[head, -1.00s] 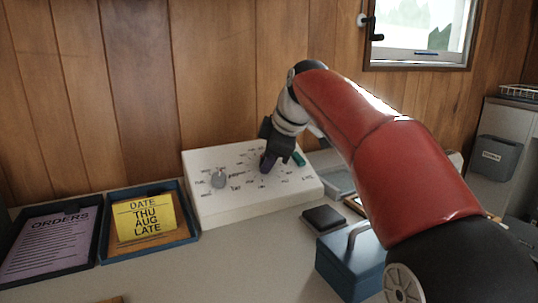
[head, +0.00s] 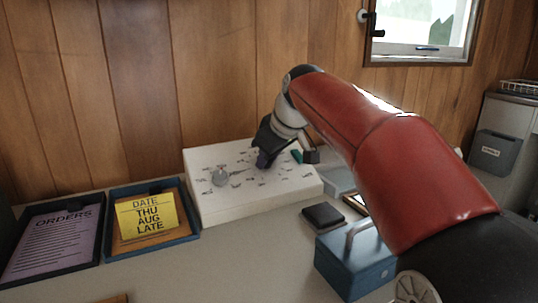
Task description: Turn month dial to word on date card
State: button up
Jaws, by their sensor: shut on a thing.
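A white sloped dial box (head: 210,205) stands on the desk against the wood wall. A grey round dial (head: 220,177) sits on its left half, with small words around it too blurred to read. My gripper (head: 264,160) is at the middle dial, a dark purple knob that shows only in part between the fingers, and is shut on it. A green piece (head: 296,156) sits at the box's right, partly behind my gripper. The yellow date card (head: 147,217) lies in a tray at the left and reads DATE, THU, AUG, LATE.
A dark blue tray (head: 190,238) holds the card; a purple ORDERS sheet (head: 52,240) lies in another tray. A dark pad (head: 323,216) and a blue metal box (head: 347,274) are at the front right. The front middle desk is clear.

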dwell(0.4)
jog(key=o, duration=1)
jog(key=v, duration=0.8)
jog(key=shift+p, duration=0.4)
jog(key=shift+f, duration=0.1)
